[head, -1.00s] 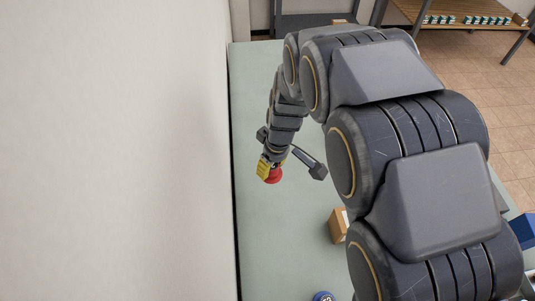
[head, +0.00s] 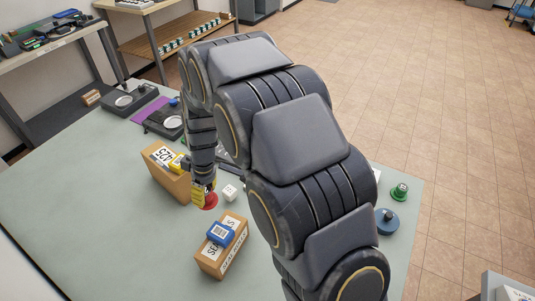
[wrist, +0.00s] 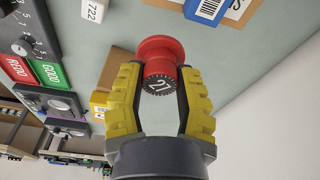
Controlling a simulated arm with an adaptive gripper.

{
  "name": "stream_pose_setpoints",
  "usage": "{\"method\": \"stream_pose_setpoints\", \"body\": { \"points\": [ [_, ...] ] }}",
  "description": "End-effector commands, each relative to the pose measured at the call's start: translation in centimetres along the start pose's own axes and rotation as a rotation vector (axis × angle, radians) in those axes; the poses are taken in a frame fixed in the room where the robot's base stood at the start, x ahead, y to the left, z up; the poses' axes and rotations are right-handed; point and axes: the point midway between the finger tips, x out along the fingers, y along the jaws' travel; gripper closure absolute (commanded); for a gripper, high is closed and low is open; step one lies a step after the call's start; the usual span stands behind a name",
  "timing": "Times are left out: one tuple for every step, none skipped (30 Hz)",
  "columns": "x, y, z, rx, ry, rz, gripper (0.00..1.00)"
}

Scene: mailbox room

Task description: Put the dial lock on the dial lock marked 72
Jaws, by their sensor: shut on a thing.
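A red dial lock (head: 208,202) is held between the yellow fingers of my gripper (head: 202,191), above the table. In the wrist view the gripper (wrist: 160,88) is shut on this red lock (wrist: 158,50), whose dark end face bears a number that looks like 27 at this angle. A green dial-like piece (head: 399,192) and a blue round piece (head: 387,222) stand at the table's right edge in the head view, right of my arm. I cannot read a 72 on either. My arm hides part of the table between.
A carton marked 425 (head: 168,182) stands left of my gripper. A seal bolts carton (head: 216,262) with a blue block (head: 220,233) on top stands in front. A dark panel with GOOD and REDO labels (wrist: 50,72) shows in the wrist view.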

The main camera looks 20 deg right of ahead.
Motion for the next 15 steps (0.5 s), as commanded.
{"method": "stream_pose_setpoints", "body": {
  "points": [
    [-0.5,2.4,1.9,0.062,0.002,0.01,0.99],
    [-0.8,3.6,2.9,0.094,0.003,0.015,0.99],
    [-1.1,5.1,4.4,0.135,0.003,0.022,0.99],
    [-1.4,6.2,5.6,0.166,0.002,0.027,0.99],
    [-1.7,7.2,6.8,0.198,0.002,0.032,0.99],
    [-2.1,8.5,8.5,0.24,0.002,0.038,0.99],
    [-2.4,9.4,9.8,0.272,0.002,0.042,0.99],
    [-2.8,10.2,11.2,0.305,0.002,0.047,0.99],
    [-3.2,11.3,13.0,0.346,0.002,0.053,0.99],
    [-3.5,12.1,14.5,0.378,0.002,0.058,0.99],
    [-3.8,12.8,15.9,0.409,0.002,0.063,0.99],
    [-4.3,13.6,17.9,0.452,0.003,0.07,0.99],
    [-4.6,14.1,19.4,0.484,0.003,0.075,0.99],
    [-4.9,14.6,20.9,0.516,0.003,0.081,0.99],
    [-5.4,15.2,23.0,0.558,0.002,0.088,0.99]
  ]
}}
